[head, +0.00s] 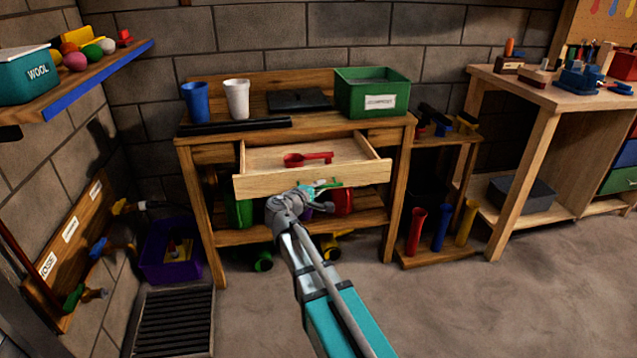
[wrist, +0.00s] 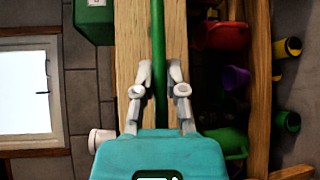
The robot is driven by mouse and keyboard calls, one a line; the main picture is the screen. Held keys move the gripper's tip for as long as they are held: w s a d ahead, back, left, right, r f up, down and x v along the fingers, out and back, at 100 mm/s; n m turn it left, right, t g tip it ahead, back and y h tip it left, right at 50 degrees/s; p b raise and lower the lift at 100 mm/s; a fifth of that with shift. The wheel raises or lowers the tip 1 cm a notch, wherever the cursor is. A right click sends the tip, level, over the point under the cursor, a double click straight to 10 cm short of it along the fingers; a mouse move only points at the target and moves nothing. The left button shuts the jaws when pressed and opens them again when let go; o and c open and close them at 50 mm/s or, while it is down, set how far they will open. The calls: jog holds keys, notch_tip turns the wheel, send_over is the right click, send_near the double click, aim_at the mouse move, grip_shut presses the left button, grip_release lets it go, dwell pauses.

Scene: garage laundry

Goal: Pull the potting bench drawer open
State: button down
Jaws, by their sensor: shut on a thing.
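The potting bench (head: 207,225) stands against the block wall. Its drawer (head: 270,183) is pulled out from the bench, and its inside shows from above. A red scoop (head: 308,159) lies in it. My gripper (head: 318,188) is at the drawer's front face, right of its middle. In the wrist view my gripper (wrist: 159,76) has its two fingers shut on the green bar handle (wrist: 158,35), with the wooden drawer front (wrist: 128,45) behind. In the head view my gripper hides most of the handle.
On the bench top are a blue cup (head: 196,102), a white cup (head: 236,98), a dark flat item (head: 298,100) and a green compost bin (head: 372,95). A purple crate (head: 170,250) and grooved mat (head: 172,322) lie at left. Floor in front right is clear.

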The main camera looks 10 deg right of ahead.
jog(key=shift+s, duration=0.85)
jog(key=c, duration=0.7)
grip_release()
jog(key=shift+s, duration=0.1)
